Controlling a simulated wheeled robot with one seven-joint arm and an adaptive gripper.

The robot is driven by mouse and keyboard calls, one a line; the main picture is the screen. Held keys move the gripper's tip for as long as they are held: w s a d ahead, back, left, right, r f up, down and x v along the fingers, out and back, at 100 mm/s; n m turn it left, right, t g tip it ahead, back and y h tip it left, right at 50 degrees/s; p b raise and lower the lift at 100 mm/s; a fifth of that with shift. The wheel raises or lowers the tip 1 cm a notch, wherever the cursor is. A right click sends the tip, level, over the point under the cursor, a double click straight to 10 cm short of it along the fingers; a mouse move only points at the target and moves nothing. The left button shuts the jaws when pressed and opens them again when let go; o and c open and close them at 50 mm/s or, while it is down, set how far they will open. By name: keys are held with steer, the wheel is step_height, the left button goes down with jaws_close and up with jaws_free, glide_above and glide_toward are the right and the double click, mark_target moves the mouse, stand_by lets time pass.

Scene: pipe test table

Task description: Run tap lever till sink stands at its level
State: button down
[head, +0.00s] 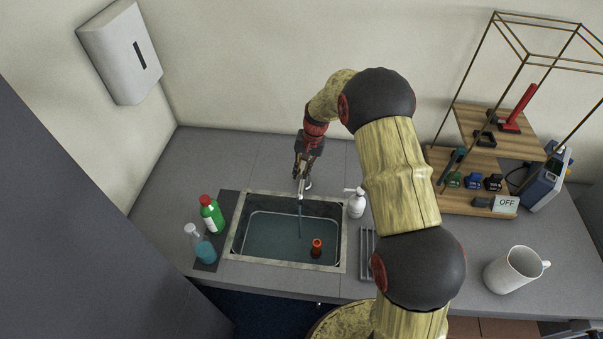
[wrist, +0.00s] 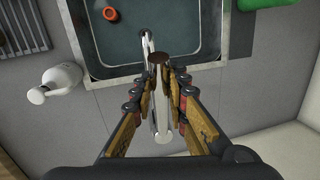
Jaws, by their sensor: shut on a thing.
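The sink (head: 238,245) is set in the grey counter and holds bluish water. A thin stream of water (head: 300,222) falls into it from the tap (head: 302,188) at its back edge. My gripper (head: 303,168) is at the tap behind the sink. In the wrist view my gripper (wrist: 161,85) is shut on the tap lever (wrist: 157,59), whose dark end shows between the fingers. The pale tap spout runs beneath it. The fingers hide most of the lever.
A white pump bottle (head: 356,204) stands right of the sink. A green bottle (head: 211,215) and a blue spray bottle (head: 201,245) stand on its left. My arm spans the counter.

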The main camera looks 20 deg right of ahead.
mark_target(302, 166)
steer(key=shift+w+d+r+g+y+p, duration=0.3)
steer(key=shift+w+r+g, duration=0.2)
steer(key=shift+r+g, duration=0.3)
steer(key=shift+w+d+r+g+y+p, duration=0.15)
steer(key=shift+w+r+g+y+p, duration=0.3)
steer(key=shift+r+g, duration=0.35)
steer(key=c, duration=1.7)
jaws_free()
steer(key=shift+r, duration=0.1)
steer(key=v, duration=1.2)
steer(key=shift+a, duration=0.1)
